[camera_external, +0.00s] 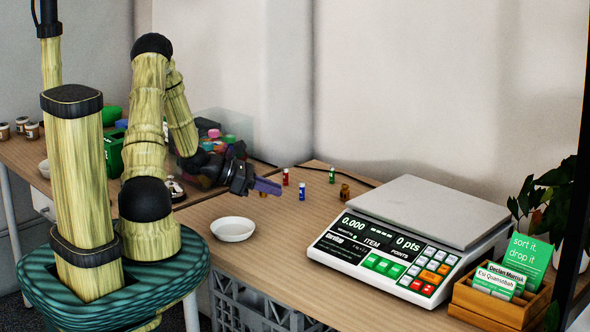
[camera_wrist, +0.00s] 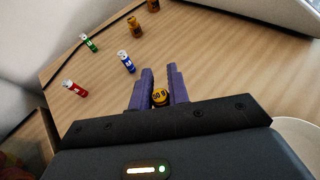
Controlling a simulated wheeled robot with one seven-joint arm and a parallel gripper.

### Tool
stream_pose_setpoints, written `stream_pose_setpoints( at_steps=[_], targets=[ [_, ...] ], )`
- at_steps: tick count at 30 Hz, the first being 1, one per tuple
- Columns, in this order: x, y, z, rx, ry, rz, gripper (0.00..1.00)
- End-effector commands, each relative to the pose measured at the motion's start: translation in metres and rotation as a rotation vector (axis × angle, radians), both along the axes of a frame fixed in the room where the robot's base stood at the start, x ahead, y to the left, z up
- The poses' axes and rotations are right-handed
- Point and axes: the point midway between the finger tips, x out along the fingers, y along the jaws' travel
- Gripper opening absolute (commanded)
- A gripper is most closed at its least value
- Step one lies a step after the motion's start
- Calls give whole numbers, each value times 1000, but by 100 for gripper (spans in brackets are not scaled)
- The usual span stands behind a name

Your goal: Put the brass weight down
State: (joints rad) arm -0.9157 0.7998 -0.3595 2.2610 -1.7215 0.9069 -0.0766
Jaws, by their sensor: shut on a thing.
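My gripper (camera_external: 267,186) has purple fingers and reaches low over the wooden table, behind the white dish. In the wrist view my gripper (camera_wrist: 160,76) is shut on the brass weight (camera_wrist: 160,97), a small yellow piece with dark marking that reads like "50 g". The weight sits deep between the two fingers, near the palm. In the outside view the fingers mostly hide it. I cannot tell whether its underside touches the table.
Red (camera_external: 285,177), blue (camera_external: 302,191) and green (camera_external: 332,175) vials and small brown pieces (camera_external: 345,192) stand beyond my gripper. A white dish (camera_external: 232,229) is in front. A scale (camera_external: 385,262) reading 0.000 and a wooden card box (camera_external: 500,303) are to the right. Bare tabletop lies between dish and scale.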

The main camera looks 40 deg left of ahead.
Motion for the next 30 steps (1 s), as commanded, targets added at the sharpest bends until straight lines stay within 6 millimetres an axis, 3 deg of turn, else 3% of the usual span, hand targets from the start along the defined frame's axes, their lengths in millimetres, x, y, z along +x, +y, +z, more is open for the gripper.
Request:
stream_pose_setpoints(
  at_steps=[10, 19, 30],
  targets=[
    [0, 0, -4, 0, -2, 1, 0],
    [0, 0, -40, -1, -1, 0, 0],
    [0, 0, -43, 0, -2, 1, 0]
  ],
)
